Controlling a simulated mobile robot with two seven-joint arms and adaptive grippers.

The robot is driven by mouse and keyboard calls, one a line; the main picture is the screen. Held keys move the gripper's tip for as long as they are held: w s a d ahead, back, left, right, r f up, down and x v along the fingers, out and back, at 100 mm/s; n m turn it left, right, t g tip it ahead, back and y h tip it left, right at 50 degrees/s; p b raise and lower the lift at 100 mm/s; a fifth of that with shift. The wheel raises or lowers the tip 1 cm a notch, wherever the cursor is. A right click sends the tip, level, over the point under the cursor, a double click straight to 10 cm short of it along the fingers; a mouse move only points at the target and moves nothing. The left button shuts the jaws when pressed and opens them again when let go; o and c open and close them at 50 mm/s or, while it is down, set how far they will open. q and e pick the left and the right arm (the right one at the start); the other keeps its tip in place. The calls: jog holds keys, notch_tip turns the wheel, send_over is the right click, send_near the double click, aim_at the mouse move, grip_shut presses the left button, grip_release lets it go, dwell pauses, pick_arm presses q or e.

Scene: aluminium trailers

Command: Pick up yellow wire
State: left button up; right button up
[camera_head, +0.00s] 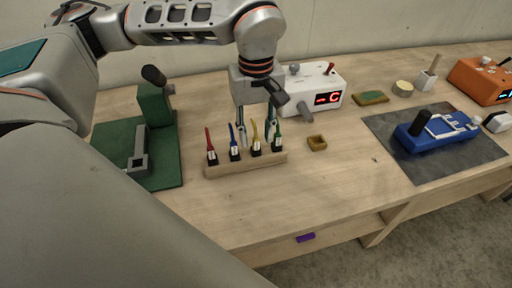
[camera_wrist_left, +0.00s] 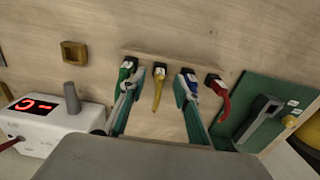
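The yellow wire (camera_head: 254,134) stands upright in a wooden rack (camera_head: 245,163) between the blue wire (camera_head: 233,138) and the green wire (camera_head: 278,132). It also shows in the left wrist view (camera_wrist_left: 158,88). My left gripper (camera_head: 256,133) is above the rack, pointing down and open. In the wrist view its two fingers (camera_wrist_left: 155,88) lie on either side of the yellow wire, apart from it. One fingertip overlaps the green wire (camera_wrist_left: 127,72) and the other the blue wire (camera_wrist_left: 190,84); I cannot tell if they touch. My right gripper is not in view.
A red wire (camera_head: 210,142) stands at the rack's left end. A green press-like fixture (camera_head: 155,105) is to the left. A white box with a red display (camera_head: 318,90) stands behind. A small wooden block (camera_head: 317,143) lies to the right, and a blue device (camera_head: 445,132) sits on a dark mat.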

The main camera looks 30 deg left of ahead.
aim_at(256, 149)
pick_arm(q)
jog(key=shift+w+f, duration=0.1)
jog(key=shift+f, duration=1.35)
grip_shut()
jog(key=shift+r, duration=0.1)
